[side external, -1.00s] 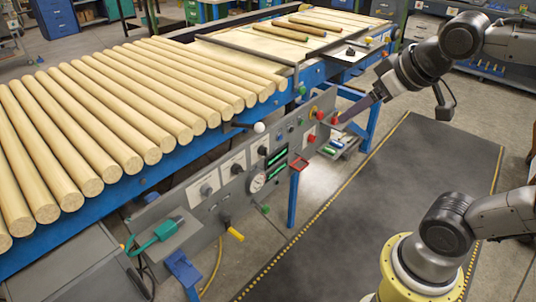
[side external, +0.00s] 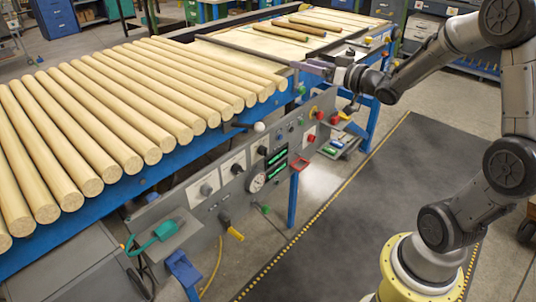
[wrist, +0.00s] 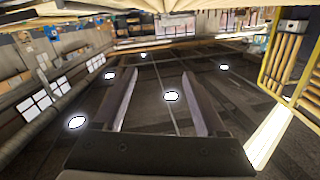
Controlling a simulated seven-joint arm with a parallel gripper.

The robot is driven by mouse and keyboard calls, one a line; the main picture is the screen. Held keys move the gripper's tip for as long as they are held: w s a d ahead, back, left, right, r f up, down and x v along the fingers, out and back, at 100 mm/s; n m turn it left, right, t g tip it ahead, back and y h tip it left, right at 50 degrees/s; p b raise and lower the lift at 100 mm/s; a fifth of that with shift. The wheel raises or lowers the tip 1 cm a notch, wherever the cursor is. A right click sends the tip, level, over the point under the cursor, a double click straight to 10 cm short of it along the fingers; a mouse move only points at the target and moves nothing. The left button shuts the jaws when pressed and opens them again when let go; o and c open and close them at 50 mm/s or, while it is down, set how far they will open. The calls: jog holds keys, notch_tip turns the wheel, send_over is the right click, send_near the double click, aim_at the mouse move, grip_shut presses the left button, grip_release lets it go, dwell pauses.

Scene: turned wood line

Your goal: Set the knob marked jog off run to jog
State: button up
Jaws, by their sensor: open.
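The grey control panel (side external: 222,216) runs along the front of the blue-framed line. It carries several knobs on pale plates: a grey knob (side external: 206,189), a black knob (side external: 237,168) and another black knob (side external: 263,150). Their lettering is too small to read, so I cannot tell which is marked jog off run or where it points. My gripper (side external: 308,66) is raised above the panel's far right end, pointing left, away from these knobs. In the wrist view, my gripper (wrist: 164,88) has its two fingers apart with nothing between them. The wrist view does not show the panel knobs.
Turned wood rods (side external: 110,110) cover the left table. A white-ball lever (side external: 259,127), red buttons (side external: 311,138), a round gauge (side external: 257,181), a yellow-handled lever (side external: 235,234) and a green handle (side external: 160,232) crowd the panel. The dark floor mat (side external: 345,215) before it is clear.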

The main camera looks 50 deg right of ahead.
send_near(264, 151)
jog(key=w+f, duration=0.1)
jog(key=w, duration=0.7)
jog(key=shift+w+d+t+y, duration=0.3)
jog(key=shift+d, duration=0.1)
grip_shut()
